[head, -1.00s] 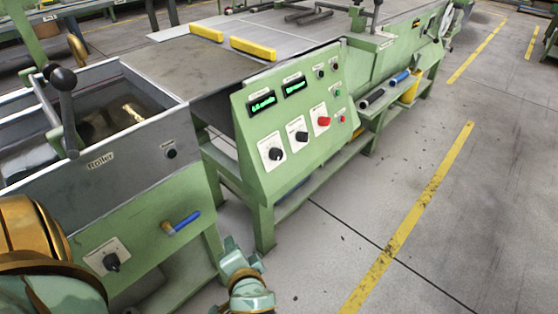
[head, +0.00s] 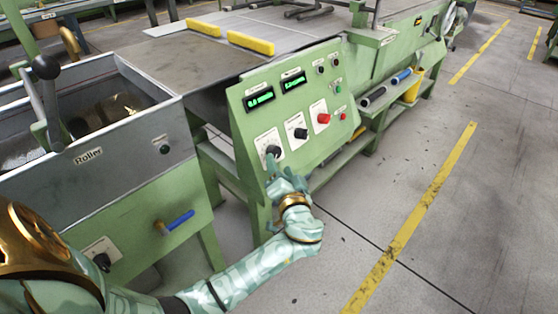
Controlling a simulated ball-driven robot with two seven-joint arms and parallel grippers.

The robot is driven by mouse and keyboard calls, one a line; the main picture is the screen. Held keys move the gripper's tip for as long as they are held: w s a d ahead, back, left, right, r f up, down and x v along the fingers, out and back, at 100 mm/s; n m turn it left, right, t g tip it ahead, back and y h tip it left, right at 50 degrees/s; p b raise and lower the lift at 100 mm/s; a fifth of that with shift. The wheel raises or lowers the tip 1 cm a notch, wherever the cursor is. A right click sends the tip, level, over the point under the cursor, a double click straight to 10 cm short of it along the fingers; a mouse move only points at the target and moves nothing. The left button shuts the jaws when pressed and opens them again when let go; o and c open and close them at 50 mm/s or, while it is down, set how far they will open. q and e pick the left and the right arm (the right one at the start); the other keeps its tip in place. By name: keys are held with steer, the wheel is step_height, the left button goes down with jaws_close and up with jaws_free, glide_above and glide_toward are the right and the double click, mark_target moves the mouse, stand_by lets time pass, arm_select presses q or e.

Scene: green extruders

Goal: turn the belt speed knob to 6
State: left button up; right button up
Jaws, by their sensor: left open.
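The green control panel (head: 318,148) carries a row of controls. A black knob on a white plate (head: 271,150) is the lower left one, a second black knob (head: 300,133) sits to its right, then a red one (head: 323,118). Their labels are too small to read, so I cannot tell which is the belt speed knob. Two green-lit displays, left (head: 259,98) and right (head: 292,83), sit above. My left gripper (head: 276,165) is open, its fingertips close at the lower left knob and overlapping its lower part. I cannot tell whether they touch. My right gripper is not in view.
A metal trough (head: 85,150) labelled Roller stands at the left, with a black ball-ended lever (head: 45,68) and a blue-handled valve (head: 178,220). Yellow bars (head: 250,44) lie on the machine top. The floor (head: 360,230) right of the panel is clear.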

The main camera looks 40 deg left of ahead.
mark_target(276, 155)
arm_select(q)
steer(key=x, duration=0.3)
steer(key=shift+f+b, duration=0.1)
steer(key=shift+b, duration=0.2)
steer(key=shift+w+a, duration=0.4)
steer(key=shift+a, duration=0.15)
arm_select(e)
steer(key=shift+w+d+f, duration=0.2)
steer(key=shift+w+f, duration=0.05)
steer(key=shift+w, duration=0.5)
arm_select(q)
steer(key=c, duration=1)
steer(key=shift+o, duration=0.2)
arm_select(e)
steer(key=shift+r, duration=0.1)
